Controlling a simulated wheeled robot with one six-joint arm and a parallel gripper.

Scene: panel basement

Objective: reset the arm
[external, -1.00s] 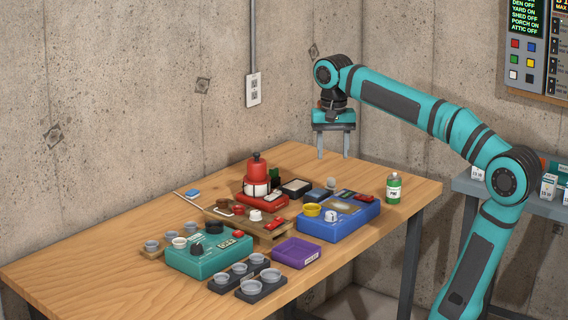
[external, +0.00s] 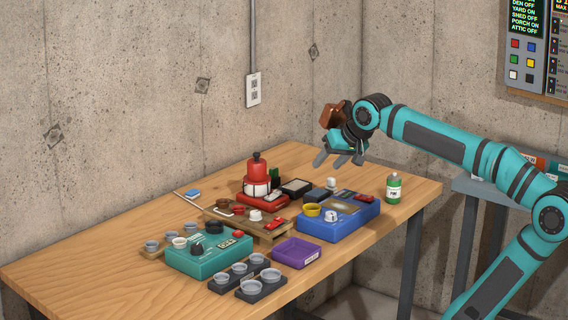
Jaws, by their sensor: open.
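My gripper (external: 338,158) is open and empty. It hangs in the air above the far right part of the wooden table (external: 110,245), near the back corner of the room. Its fingers point down and to the left. My teal arm reaches in from the right, bent at the elbow. Nothing sits between the fingers, and they touch nothing on the table.
Below are a red device (external: 257,175), a blue scale-like box (external: 337,218), a teal box (external: 208,257), a purple tray (external: 297,252) and several grey cups (external: 250,286). A green bottle (external: 394,187) stands at the right edge. The table's left part is clear.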

